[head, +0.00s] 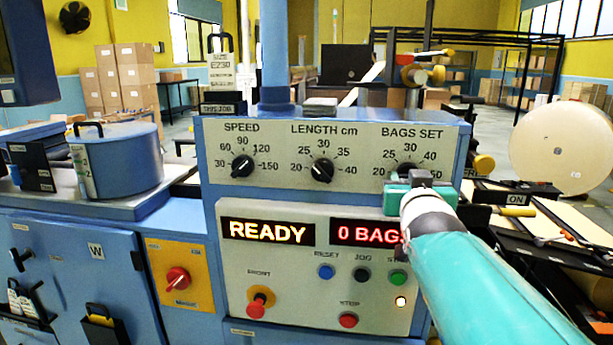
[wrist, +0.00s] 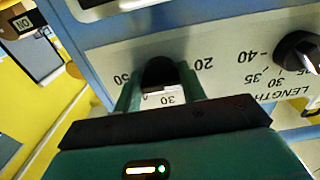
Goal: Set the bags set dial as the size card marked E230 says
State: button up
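The bags set dial (head: 404,171) is a black knob at the right of the grey upper panel, scaled from 20 to 50. In the wrist view the dial (wrist: 158,72) sits between my fingertips, with the label 30 beside it; the picture is upside down there. My gripper (head: 408,182) reaches the dial from the front. Its fingers (wrist: 160,82) lie close along both sides of the knob and appear shut on it. The dial's pointer is hidden. The size card (head: 221,70) marked E230 stands above the panel on a THIS JOB holder; its small lines are unreadable.
The speed dial (head: 242,166) and length dial (head: 322,171) sit left on the same panel. Below are READY (head: 268,231) and 0 BAGS displays, several buttons, and a red switch (head: 178,279). A blue pot (head: 120,160) stands left. A paper roll (head: 562,147) is at right.

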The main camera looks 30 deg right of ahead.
jog(key=o, duration=0.4)
jog(key=shift+o, duration=0.2)
jog(key=v, duration=1.3)
jog(key=shift+s+a, duration=0.3)
